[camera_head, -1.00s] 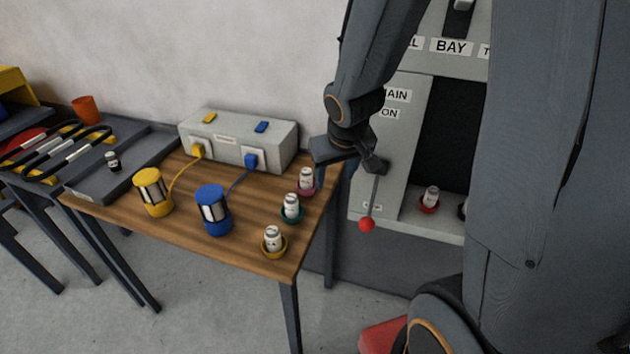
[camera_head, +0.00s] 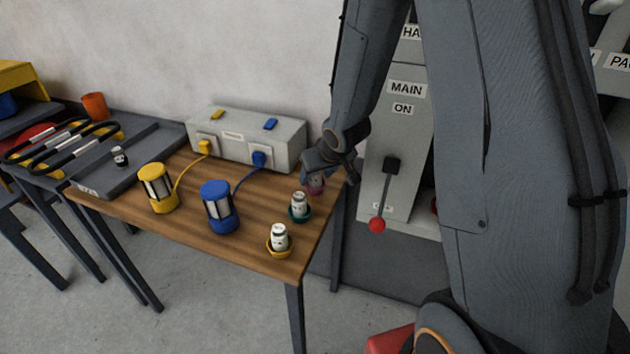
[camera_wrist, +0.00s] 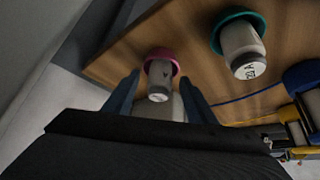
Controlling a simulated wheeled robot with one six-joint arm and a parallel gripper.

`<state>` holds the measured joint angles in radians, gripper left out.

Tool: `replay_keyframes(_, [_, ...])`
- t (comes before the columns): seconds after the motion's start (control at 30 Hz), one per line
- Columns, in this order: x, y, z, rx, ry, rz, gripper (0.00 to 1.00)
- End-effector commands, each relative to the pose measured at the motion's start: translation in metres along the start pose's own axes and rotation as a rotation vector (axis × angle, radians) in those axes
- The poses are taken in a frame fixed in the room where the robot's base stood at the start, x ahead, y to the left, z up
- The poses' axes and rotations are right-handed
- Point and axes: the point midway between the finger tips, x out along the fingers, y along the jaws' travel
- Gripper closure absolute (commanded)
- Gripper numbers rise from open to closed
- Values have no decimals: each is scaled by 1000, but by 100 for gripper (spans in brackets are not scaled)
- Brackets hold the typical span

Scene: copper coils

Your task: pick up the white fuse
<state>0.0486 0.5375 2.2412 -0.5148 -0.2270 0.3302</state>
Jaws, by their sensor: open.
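White fuses stand in small coloured cups along the table's right side. One white fuse (camera_wrist: 160,80) stands in a pink cup (camera_wrist: 162,55). My gripper (camera_head: 320,178) is open at this fuse; in the wrist view its two fingers flank the fuse, with no clear grip on it. In the head view my gripper hides most of that fuse and the pink cup (camera_head: 315,189). Another white fuse (camera_head: 299,202) stands in a teal cup (camera_head: 301,217), and a third (camera_head: 280,236) in a yellow cup (camera_head: 279,252).
A blue lantern (camera_head: 219,207) and a yellow lantern (camera_head: 157,188) stand on the table, with cords to a grey box (camera_head: 240,140). A grey tray (camera_head: 90,186) holds a dark-and-white fuse (camera_head: 119,156).

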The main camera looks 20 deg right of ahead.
Motion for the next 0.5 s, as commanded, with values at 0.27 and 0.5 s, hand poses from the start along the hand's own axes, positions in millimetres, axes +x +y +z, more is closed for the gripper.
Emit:
replay_keyframes(0.27, [3,0,0,0,1,0,49])
replay_keyframes(0.5, [3,0,0,0,0,0,88])
